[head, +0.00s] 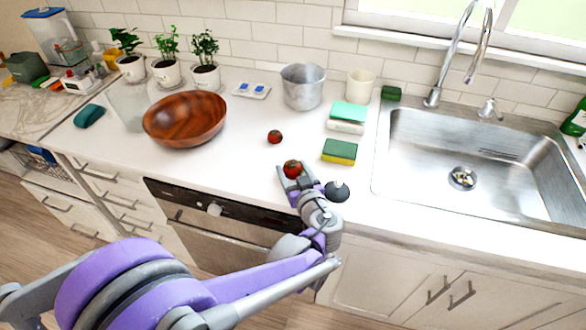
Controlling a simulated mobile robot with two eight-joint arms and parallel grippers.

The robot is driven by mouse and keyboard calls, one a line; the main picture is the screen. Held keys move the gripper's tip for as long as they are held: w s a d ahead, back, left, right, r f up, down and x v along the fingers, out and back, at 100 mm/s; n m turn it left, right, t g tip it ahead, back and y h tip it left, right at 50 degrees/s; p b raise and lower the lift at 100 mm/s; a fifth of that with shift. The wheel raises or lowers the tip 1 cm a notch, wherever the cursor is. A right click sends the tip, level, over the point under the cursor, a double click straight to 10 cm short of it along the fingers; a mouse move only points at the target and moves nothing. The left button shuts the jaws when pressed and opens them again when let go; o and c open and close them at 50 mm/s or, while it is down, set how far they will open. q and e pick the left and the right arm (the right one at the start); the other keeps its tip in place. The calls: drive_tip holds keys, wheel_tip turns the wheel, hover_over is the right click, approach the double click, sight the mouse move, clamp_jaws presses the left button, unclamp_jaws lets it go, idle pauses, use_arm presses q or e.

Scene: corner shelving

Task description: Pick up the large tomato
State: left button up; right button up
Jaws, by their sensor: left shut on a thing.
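A larger red tomato (292,168) is at the tip of my left gripper (294,175), above or at the front part of the white counter. The gripper is shut on this tomato; its fingers are partly hidden by the fruit and the wrist. A smaller red tomato (275,137) lies on the counter just behind it, apart from the gripper. My right gripper is not in view.
A wooden bowl (186,118) stands to the left, a metal pot (303,87) behind. A green and yellow sponge (340,151) and a dark round object (337,191) are close on the right. The sink (470,150) lies further right. Potted plants line the wall.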

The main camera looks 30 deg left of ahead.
sight(293, 164)
use_arm(q)
drive_tip(key=c, duration=0.5)
drive_tip(key=shift+r, duration=0.1)
wheel_tip(293, 164, up, 10)
drive_tip(key=shift+f+p, duration=0.15)
drive_tip(key=shift+p, duration=0.95)
